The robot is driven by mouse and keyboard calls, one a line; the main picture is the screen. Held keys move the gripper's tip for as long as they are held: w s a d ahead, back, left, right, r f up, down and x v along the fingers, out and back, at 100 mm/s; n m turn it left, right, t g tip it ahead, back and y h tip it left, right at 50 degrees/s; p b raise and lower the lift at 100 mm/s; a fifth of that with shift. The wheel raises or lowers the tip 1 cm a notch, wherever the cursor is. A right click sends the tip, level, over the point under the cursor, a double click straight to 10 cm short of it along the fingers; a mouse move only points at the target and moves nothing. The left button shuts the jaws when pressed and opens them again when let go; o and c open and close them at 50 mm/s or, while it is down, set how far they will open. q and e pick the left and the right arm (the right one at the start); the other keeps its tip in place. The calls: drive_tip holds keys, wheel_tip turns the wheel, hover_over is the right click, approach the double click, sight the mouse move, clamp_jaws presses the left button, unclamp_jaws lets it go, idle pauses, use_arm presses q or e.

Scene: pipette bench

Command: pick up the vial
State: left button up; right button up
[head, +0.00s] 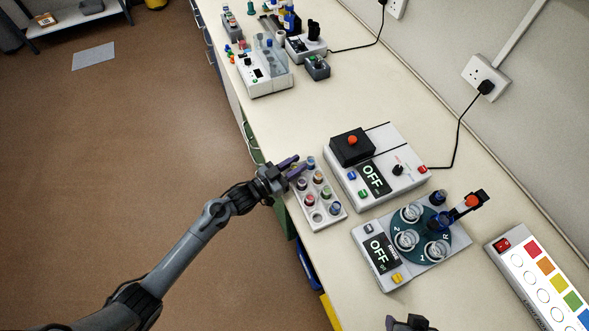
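A white rack (326,222) stands near the bench's front edge. Which one is the task's vial I cannot tell. My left gripper (299,165) is at the rack's far left corner, its two purple fingers apart, close to the blue-capped vial. I see nothing clearly held between them. Part of my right gripper (408,323) shows at the bottom edge; its fingers cannot be made out.
Behind the rack stands a white device (378,167) with a black block and an OFF display. To its right is a device with a dark round carousel (421,236). A colour-patch panel (540,280) lies at far right. More equipment (265,80) stands at the far end; bench between is clear.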

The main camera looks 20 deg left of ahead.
use_arm(q)
drive_tip(key=c, duration=0.4)
use_arm(e)
drive_tip(key=shift+d, duration=0.1)
use_arm(q)
drive_tip(key=shift+r, duration=0.1)
